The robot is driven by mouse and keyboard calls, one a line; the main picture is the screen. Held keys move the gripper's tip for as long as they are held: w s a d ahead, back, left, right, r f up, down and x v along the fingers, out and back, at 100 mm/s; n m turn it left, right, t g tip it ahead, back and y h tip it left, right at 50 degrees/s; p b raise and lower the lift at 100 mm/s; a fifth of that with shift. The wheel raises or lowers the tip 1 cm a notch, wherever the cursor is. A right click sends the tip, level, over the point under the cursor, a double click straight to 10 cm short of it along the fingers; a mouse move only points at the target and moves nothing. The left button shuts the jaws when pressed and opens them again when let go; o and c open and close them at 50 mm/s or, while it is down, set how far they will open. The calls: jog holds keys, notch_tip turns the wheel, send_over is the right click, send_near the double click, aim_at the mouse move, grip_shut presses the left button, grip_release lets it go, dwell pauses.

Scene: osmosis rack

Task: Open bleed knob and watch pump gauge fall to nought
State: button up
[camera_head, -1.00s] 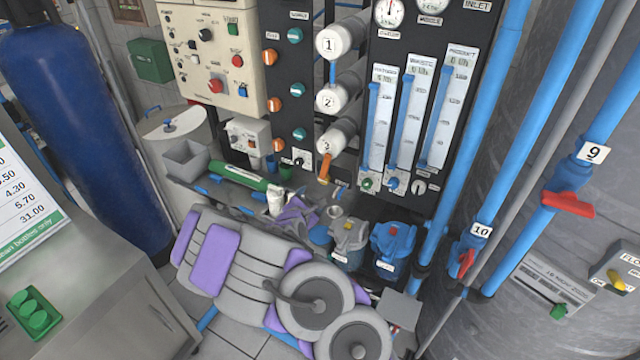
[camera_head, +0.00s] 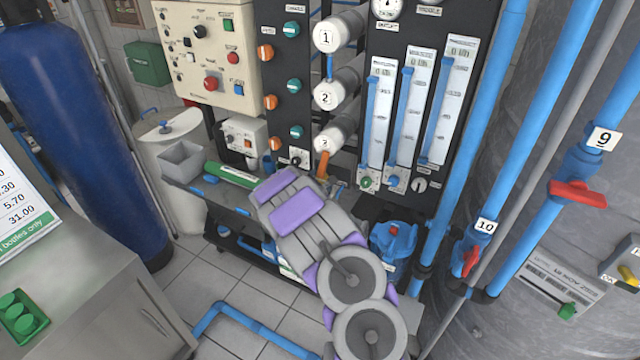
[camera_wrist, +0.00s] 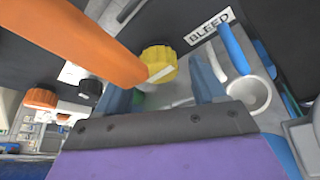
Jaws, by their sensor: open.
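The wrist view shows a yellow ribbed knob (camera_wrist: 158,62) with a pale pointer, beside a BLEED label (camera_wrist: 209,28). My gripper (camera_wrist: 162,87) is open, its two blue fingers reaching up on either side below the knob. The knob shows between and beyond the fingertips; I cannot tell whether they touch it. In the head view my arm's purple and grey links cover most of the gripper, under the flow meters' left side. A round gauge (camera_head: 387,9) is cut by the top edge of the head view; its reading and name are not legible.
A blue tube (camera_wrist: 233,48) and a white round fitting (camera_wrist: 248,97) lie to the right. A blue filter housing (camera_head: 393,240) stands below the panel.

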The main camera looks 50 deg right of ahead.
jog(key=shift+w+d, duration=0.1)
jog(key=shift+d, duration=0.15)
jog(key=shift+c, duration=0.3)
jog(key=c, duration=1)
jog(key=n+g+p, duration=0.1)
jog(key=n+p, duration=0.1)
jog(key=shift+w+a+r+p, duration=0.1)
jog(key=shift+p, duration=0.2)
jog(key=shift+n+g+p, duration=0.8)
jog(key=shift+n+p, duration=0.2)
jog(key=shift+p, duration=0.5)
jog(key=shift+h, duration=0.3)
